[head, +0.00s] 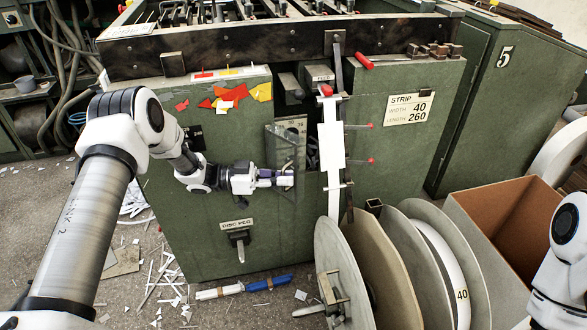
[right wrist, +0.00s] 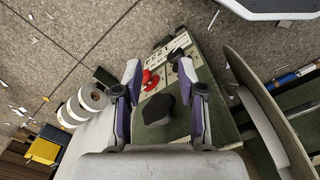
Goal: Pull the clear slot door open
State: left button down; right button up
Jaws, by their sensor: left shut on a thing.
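The clear slot door (head: 281,147) is a see-through panel with a thin dark frame on the front of the green cabinet (head: 205,235). It appears to stand out at an angle from the front, beside a dark opening (head: 312,185). My left gripper (head: 288,179) is shut on the door near its lower part; the fingers hide the exact grip point. My right gripper shows in the right wrist view (right wrist: 160,72), fingers spread wide with nothing held between them. In the head view only part of my right arm shows at the right edge.
A white strip (head: 331,145) hangs just right of the opening. Large reels (head: 385,265) and a cardboard box (head: 505,215) stand in front at right. A peg labelled DISC PEG (head: 239,240) sticks out below the door. Paper scraps and a blue-white tube (head: 243,287) lie on the floor.

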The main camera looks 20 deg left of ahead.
pick_arm(q)
jog(key=p+v, duration=0.3)
jog(key=v, duration=0.4)
jog(key=shift+a, duration=0.2)
dwell(0.5)
jog(key=c, duration=1.5)
grip_release()
jog(key=shift+c, duration=0.2)
jog(key=shift+a, duration=0.1)
jog(key=v, duration=0.7)
jog(key=shift+s+a, duration=0.15)
jog(key=shift+a, duration=0.05)
